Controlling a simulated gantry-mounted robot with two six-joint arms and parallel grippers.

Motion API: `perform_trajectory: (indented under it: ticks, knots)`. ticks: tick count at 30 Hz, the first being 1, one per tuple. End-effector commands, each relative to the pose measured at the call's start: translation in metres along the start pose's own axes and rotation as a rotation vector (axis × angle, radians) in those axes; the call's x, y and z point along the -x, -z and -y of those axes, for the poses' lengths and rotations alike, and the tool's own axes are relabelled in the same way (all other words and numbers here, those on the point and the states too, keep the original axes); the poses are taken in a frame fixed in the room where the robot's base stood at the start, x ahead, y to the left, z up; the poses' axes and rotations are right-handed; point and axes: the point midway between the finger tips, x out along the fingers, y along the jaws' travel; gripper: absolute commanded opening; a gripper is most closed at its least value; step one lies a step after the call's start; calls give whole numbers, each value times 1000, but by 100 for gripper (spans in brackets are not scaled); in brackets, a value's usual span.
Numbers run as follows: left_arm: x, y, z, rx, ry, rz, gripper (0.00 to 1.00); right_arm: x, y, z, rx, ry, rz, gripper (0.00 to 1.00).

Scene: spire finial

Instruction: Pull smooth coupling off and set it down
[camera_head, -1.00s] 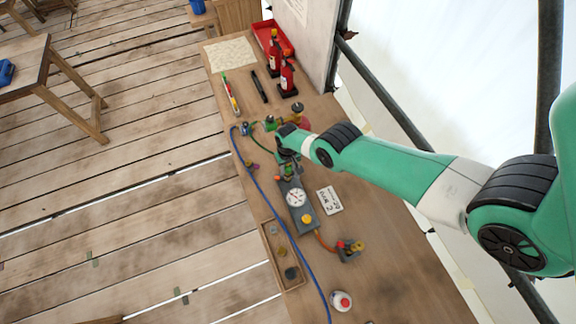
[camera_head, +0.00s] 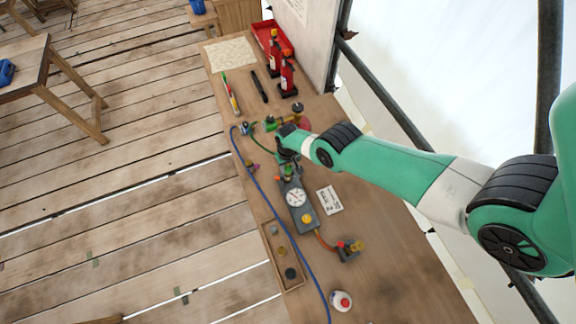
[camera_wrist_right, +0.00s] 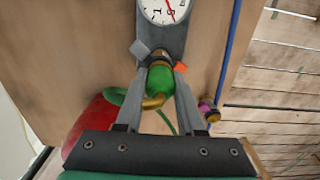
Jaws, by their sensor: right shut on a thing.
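My right gripper (camera_wrist_right: 160,72) is shut on a green fitting with brass parts (camera_wrist_right: 158,86), which sits between its fingers in the right wrist view. I cannot tell for certain that this is the smooth coupling. It is close to the end of the grey gauge block (camera_wrist_right: 165,38), and I cannot tell whether they are still joined. In the head view, my right gripper (camera_head: 288,158) is at the far end of the gauge block (camera_head: 300,215), and the wrist hides most of the held part. My left gripper is not in view.
A blue hose (camera_head: 270,205) runs along the bench's left side. A small wooden tray (camera_head: 266,262) with several parts lies at the front left. A white card (camera_head: 328,200) lies right of the gauge. Red bottles (camera_head: 287,77) stand farther back. The bench's front right is mostly clear.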

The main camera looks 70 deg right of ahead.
Motion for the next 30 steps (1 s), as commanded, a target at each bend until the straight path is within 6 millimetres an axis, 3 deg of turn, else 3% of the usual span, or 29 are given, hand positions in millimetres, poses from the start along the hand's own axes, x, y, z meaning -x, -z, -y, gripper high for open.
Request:
perform_trajectory:
  ticks: [30]
  knots:
    - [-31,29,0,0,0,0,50,42,0,0,0,0,0,0]
